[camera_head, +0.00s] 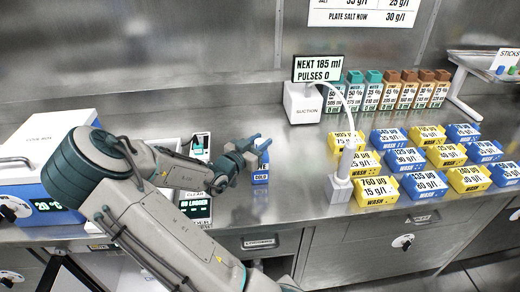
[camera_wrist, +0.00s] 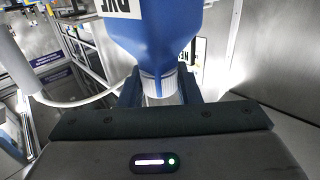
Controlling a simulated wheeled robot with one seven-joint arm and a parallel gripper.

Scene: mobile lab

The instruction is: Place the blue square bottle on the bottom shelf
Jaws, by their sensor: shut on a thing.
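My gripper (camera_head: 252,146) is shut on the blue square bottle (camera_head: 261,173), over the steel counter left of the suction unit. In the head view the fingers are at the bottle's upper end and its white label faces the camera. I cannot tell whether its base touches the counter. In the wrist view the blue bottle (camera_wrist: 155,30) fills the top middle, with its ribbed white neck or cap (camera_wrist: 157,82) between the dark fingers. I cannot clearly make out the bottom shelf in either view.
A white suction unit (camera_head: 302,103) with a display and curved tube stands behind right. Rows of yellow and blue wash blocks (camera_head: 405,160) cover the right counter. Teal- and brown-capped bottles (camera_head: 395,90) line the back. A blue-and-white cold box (camera_head: 45,160) stands left. Drawers are below the counter.

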